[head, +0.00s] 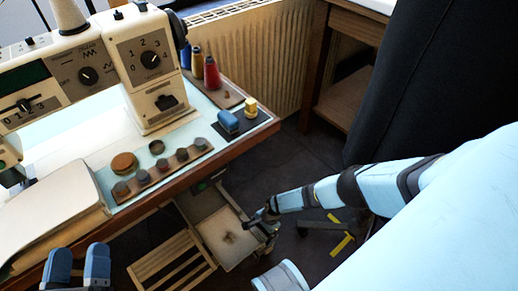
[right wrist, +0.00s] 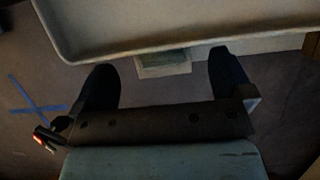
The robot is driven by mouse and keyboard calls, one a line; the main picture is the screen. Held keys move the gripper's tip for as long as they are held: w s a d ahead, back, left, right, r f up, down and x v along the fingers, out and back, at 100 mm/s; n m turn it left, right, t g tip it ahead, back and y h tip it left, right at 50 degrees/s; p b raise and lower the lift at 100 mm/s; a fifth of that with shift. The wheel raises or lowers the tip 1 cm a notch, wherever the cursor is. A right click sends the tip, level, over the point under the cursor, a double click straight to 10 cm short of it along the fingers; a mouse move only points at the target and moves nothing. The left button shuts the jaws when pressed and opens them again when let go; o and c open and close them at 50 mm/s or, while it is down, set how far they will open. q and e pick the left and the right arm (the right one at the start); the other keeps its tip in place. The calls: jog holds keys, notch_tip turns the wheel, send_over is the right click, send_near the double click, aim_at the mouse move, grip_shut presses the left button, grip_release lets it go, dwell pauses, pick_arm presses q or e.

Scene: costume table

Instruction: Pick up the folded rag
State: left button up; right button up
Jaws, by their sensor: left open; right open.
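I cannot pick out a folded rag for certain. A thick cream, soft-edged slab (head: 50,215) lies on the table at the left of the head view; I cannot tell if it is cloth. A shallow pale tray or drawer (head: 215,225) with a brown stain is below the table edge. My right gripper (head: 262,222) is at the tray's right side, open; in the right wrist view (right wrist: 162,62) nothing is between its fingers, and a pale tray-like rim (right wrist: 150,48) crosses beyond them. My left gripper (head: 79,255) is open and empty at the bottom left, near the table's front edge.
A sewing machine (head: 95,70) stands on the table. A rack of round pots (head: 160,172), thread spools (head: 212,75) and blue and yellow blocks (head: 230,120) are nearby. A slatted wooden piece (head: 170,265) is below the table. A dark garment-like form (head: 420,75) stands right.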

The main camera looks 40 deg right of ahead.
aim_at(260, 238)
jog(key=b+x, duration=0.2)
jog(key=d+b+x, duration=0.1)
jog(key=x, duration=0.1)
jog(key=shift+a+f+b, duration=0.15)
jog(key=shift+f+b, duration=0.2)
jog(key=shift+f, duration=0.1)
jog(key=shift+a+f, duration=0.1)
pick_arm(q)
notch_tip(260, 238, down, 6)
jog(key=g, duration=0.2)
jog(key=shift+w+d+f+m+g, duration=0.2)
jog(key=shift+d+m+g, duration=0.1)
pick_arm(e)
jog(key=c, duration=1)
